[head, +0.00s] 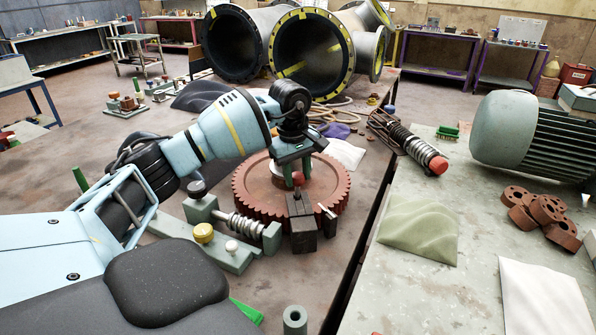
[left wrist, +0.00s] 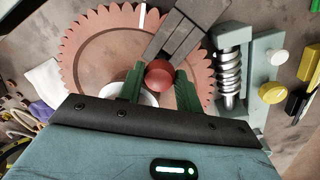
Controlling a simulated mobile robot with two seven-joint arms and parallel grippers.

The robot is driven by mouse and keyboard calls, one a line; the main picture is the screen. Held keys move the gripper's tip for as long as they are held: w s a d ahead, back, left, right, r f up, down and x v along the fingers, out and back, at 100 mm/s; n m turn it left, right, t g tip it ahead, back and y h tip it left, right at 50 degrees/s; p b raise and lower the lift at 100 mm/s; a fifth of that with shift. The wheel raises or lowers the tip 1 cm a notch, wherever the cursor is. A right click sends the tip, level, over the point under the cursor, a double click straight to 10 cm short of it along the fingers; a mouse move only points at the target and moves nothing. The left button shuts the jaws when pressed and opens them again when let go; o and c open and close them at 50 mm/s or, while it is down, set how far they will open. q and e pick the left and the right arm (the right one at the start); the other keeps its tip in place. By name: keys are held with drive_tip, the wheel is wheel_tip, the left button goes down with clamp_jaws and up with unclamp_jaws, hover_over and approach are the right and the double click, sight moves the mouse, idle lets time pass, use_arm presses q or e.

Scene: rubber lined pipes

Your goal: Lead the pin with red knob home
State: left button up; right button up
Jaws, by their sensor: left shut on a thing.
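The pin's red knob (head: 298,178) sits between the fingers of my left gripper (head: 298,168), which is shut on it. In the left wrist view the red knob (left wrist: 159,74) shows between the two green fingertips of the left gripper (left wrist: 160,82). A dark grey slotted block (head: 303,230) stands just below and in front of the knob; the block (left wrist: 180,35) also shows in the left wrist view. A large red-brown gear (head: 250,195) lies beneath the gripper. My right gripper is not in view.
A fixture with a steel worm screw (head: 240,226) and yellow knob (head: 203,233) stands left of the block. A spring-like tool with a red end (head: 410,146), a green cloth (head: 420,226) and a motor (head: 525,135) lie right. Large flanged pipes (head: 235,45) stand behind.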

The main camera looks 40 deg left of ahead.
sight(297, 185)
use_arm(q)
drive_tip(key=shift+f+b, duration=0.3)
drive_tip(key=shift+f, duration=0.7)
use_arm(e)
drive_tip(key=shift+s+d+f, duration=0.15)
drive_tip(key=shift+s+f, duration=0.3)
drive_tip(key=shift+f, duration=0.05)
use_arm(q)
drive_tip(key=shift+f+b, duration=0.4)
drive_tip(key=shift+f, duration=0.65)
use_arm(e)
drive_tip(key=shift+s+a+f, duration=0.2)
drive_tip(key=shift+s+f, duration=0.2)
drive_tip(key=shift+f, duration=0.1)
use_arm(q)
drive_tip(key=o, duration=1.1)
drive_tip(key=shift+c, duration=0.2)
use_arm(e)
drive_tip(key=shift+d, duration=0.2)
use_arm(q)
drive_tip(key=shift+r, duration=0.2)
drive_tip(key=r, duration=0.6)
drive_tip(key=shift+s+r, duration=0.25)
drive_tip(key=shift+s, duration=0.05)
drive_tip(key=shift+s+a+r, duration=0.1)
drive_tip(key=shift+r, duration=0.35)
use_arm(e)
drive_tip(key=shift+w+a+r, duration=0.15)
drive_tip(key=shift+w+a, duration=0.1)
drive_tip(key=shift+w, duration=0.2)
